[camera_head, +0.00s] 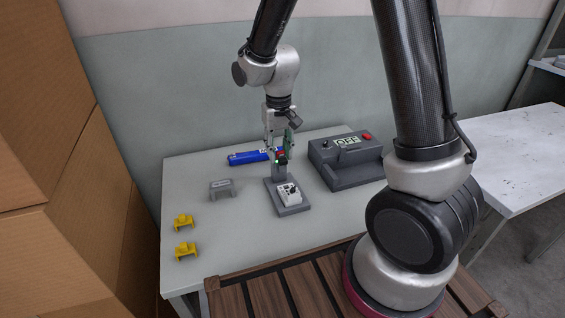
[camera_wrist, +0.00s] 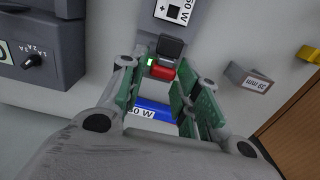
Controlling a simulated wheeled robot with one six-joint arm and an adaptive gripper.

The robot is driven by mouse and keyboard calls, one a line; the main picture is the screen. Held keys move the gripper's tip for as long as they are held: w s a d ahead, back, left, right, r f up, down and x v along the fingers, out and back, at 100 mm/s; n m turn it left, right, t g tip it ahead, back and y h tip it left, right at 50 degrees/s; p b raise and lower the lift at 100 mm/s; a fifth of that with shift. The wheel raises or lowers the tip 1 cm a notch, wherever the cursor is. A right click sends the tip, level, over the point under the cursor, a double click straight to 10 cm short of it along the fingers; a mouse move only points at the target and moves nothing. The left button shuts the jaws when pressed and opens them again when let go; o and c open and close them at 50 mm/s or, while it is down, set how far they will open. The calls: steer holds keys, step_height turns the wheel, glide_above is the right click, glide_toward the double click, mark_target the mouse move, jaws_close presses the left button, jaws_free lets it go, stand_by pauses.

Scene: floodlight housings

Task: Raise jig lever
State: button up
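The jig (camera_head: 295,209) is a dark grey base with an upright post at its back, standing mid-table. A white part with a dark marking (camera_head: 288,192) sits on its base; its label also shows at the top of the wrist view (camera_wrist: 177,10). The jig's red lever (camera_wrist: 162,73) lies beside a black block (camera_wrist: 170,47) with a lit green lamp. My gripper (camera_head: 280,150) points down at the top of the post. In the wrist view its fingers (camera_wrist: 158,88) are spread, with the red lever between or just beyond them; contact cannot be told.
A dark grey control box (camera_head: 345,160) reading OFF, with a red button, stands right of the jig. A blue item (camera_head: 250,157) lies behind. A grey bracket (camera_head: 222,189) and two yellow parts (camera_head: 184,221) (camera_head: 187,251) are left. Cardboard boxes (camera_head: 75,170) rise at far left.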

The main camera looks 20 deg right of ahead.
step_height(320, 180, up, 7)
stand_by(0.9)
steer(key=shift+s, duration=0.1)
steer(key=s+d+r+t, duration=0.2)
steer(key=s+d+r, duration=0.5)
steer(key=s, duration=0.3)
steer(key=s+d+r+t, duration=0.2)
steer(key=s+d+r, duration=0.5)
steer(key=s, duration=0.4)
steer(key=shift+d+r, duration=0.15)
steer(key=shift+d, duration=0.3)
